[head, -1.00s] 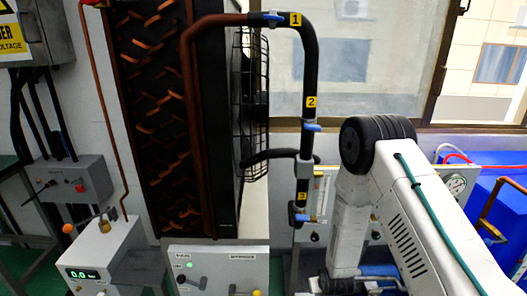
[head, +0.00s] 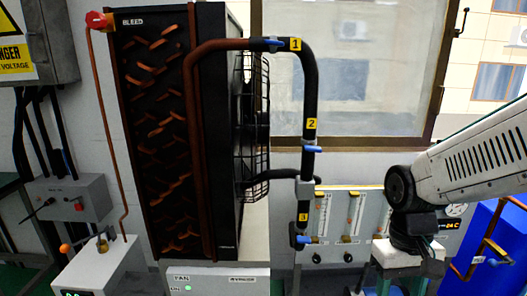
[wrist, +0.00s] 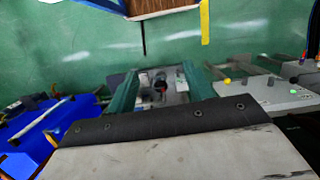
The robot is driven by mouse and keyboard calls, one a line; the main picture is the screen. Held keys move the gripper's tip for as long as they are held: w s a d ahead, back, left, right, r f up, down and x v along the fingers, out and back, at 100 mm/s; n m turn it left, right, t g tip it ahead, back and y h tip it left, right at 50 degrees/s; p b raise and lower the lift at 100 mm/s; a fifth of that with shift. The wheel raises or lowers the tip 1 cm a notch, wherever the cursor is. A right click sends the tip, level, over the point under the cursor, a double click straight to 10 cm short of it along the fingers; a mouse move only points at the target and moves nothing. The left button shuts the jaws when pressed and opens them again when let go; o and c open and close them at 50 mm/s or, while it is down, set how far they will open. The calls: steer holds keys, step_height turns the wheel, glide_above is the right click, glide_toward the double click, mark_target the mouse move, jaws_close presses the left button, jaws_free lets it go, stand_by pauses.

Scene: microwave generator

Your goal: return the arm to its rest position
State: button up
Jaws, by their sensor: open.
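My arm enters the head view from the right edge. Its pale link runs left to a dark round joint, with my gripper (head: 404,280) hanging below it, pointing down. The gripper has a whitish body and two teal fingers spread apart; their ends are cut off by the lower picture edge. In the wrist view my gripper (wrist: 158,78) shows its two teal fingers wide apart, with nothing held between them. The pale and dark wrist part fills the bottom of that view.
A bent pipe (head: 310,95) with blue-handled valves hangs left of my arm, beside a caged fan (head: 255,125) and a tall dark radiator (head: 160,130). A flow-meter panel (head: 340,220) stands behind my gripper. A blue tank (head: 490,240) is at the right. Green floor (wrist: 235,35) shows in the wrist view.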

steer(key=s+d+r+t, duration=0.1)
steer(key=s+r+t, duration=0.2)
steer(key=s+r, duration=0.5)
steer(key=shift+s+d+r+m+t, duration=0.3)
steer(key=shift+s+d+r+t, duration=0.1)
steer(key=shift+r, duration=0.75)
